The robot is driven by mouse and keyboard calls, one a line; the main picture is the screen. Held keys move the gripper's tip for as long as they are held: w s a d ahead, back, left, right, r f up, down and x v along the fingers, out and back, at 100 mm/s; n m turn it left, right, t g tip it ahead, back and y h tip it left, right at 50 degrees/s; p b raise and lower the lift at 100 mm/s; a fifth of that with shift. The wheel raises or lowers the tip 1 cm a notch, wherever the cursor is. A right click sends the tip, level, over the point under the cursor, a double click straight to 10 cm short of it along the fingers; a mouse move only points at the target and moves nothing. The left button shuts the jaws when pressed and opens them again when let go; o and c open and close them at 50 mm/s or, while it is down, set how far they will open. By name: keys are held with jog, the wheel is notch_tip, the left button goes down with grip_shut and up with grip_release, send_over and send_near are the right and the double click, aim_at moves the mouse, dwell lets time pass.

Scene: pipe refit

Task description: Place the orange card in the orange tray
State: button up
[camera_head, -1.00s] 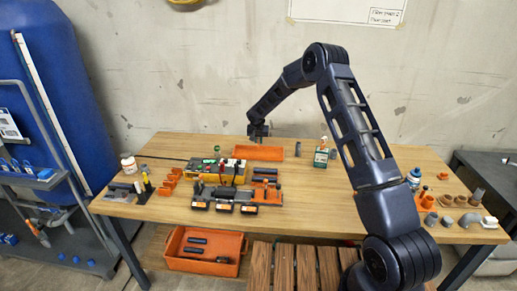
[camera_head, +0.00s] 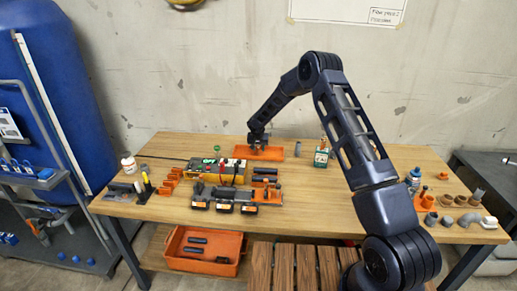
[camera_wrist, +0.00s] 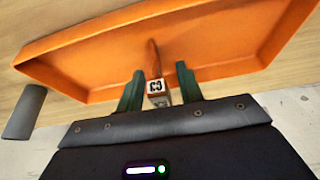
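The orange tray (camera_head: 272,155) lies at the back middle of the table; in the wrist view (camera_wrist: 85,55) it fills much of the upper picture. My gripper (camera_head: 258,146) is low at the tray. In the wrist view my gripper's green fingers (camera_wrist: 160,70) stand apart. In the head view the card cannot be made out.
A grey cylinder (camera_wrist: 25,110) lies beside the tray; in the head view it is right of it (camera_head: 297,149). A yellow and black unit (camera_head: 218,171) stands in front of the tray.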

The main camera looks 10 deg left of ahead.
jog(key=shift+r, duration=0.15)
jog(key=v, duration=1.2)
jog(key=s+d+r+h, duration=0.1)
jog(key=s+d+r, duration=0.8)
jog(key=d+r, duration=0.45)
jog(key=s+d+r, duration=0.9)
jog(key=d+r, duration=0.4)
jog(key=d, duration=0.1)
jog(key=s+d+r, duration=0.2)
jog(key=s+d, duration=0.2)
jog(key=s, duration=0.3)
jog(key=s+d+r, duration=0.2)
jog(key=s+d, duration=0.3)
jog(key=s, duration=0.3)
jog(key=s+d+f, duration=0.1)
jog(key=s+d, duration=0.1)
jog(key=s, duration=0.6)
jog(key=s+d+f+y, duration=0.1)
jog(key=s+d, duration=0.1)
jog(key=s, duration=0.7)
jog(key=shift+s+d+f, duration=0.15)
jog(key=shift+d, duration=0.1)
